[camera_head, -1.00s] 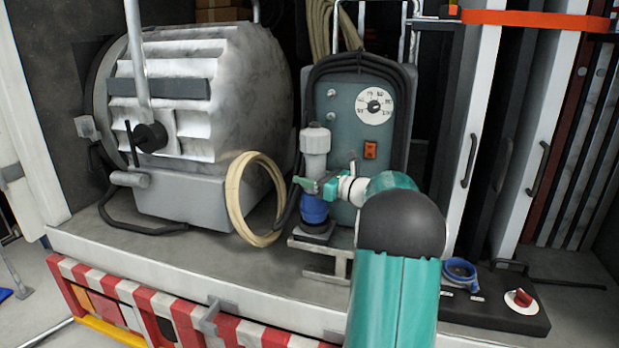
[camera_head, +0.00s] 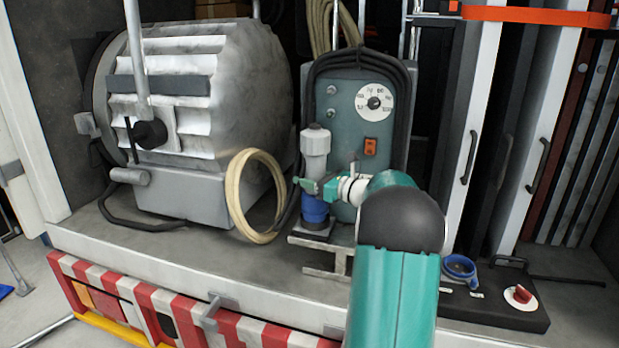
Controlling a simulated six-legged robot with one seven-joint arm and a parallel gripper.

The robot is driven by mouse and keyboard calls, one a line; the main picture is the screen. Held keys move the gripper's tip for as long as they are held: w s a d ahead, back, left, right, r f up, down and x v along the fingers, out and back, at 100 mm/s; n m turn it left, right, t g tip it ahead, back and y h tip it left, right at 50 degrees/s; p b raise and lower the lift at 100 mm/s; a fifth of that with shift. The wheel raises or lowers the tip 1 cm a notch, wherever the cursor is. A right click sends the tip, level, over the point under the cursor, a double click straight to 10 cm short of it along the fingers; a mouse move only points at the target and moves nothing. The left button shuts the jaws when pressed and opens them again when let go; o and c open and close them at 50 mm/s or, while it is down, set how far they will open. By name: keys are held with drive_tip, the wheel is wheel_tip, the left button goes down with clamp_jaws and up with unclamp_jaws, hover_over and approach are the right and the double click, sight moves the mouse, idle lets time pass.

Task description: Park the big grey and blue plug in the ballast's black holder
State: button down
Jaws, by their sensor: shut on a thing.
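The big grey and blue plug (camera_head: 315,160) stands upright in front of the ballast (camera_head: 338,125), a teal-grey box with a white dial and an orange switch. Its blue lower end (camera_head: 315,211) is down at the black holder (camera_head: 312,229) at the ballast's foot. I cannot tell how deep the plug sits in it. My gripper (camera_head: 308,187) reaches in from the right and is shut on the plug around its middle. My teal arm hides the ballast's lower right part.
A large grey lamp (camera_head: 215,90) stands at the left, with a coil of cream cable (camera_head: 236,200) beside the plug. A black panel (camera_head: 490,306) with a blue socket (camera_head: 460,267) and red knob lies at the right. White-edged boards stand behind it.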

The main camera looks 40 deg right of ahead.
sight(310, 167)
drive_tip(key=shift+f, duration=0.95)
drive_tip(key=shift+c, duration=2.4)
unclamp_jaws()
drive_tip(key=shift+a, duration=0.1)
drive_tip(key=shift+o, duration=1.3)
drive_tip(key=shift+f, duration=0.1)
drive_tip(key=shift+r, duration=2.65)
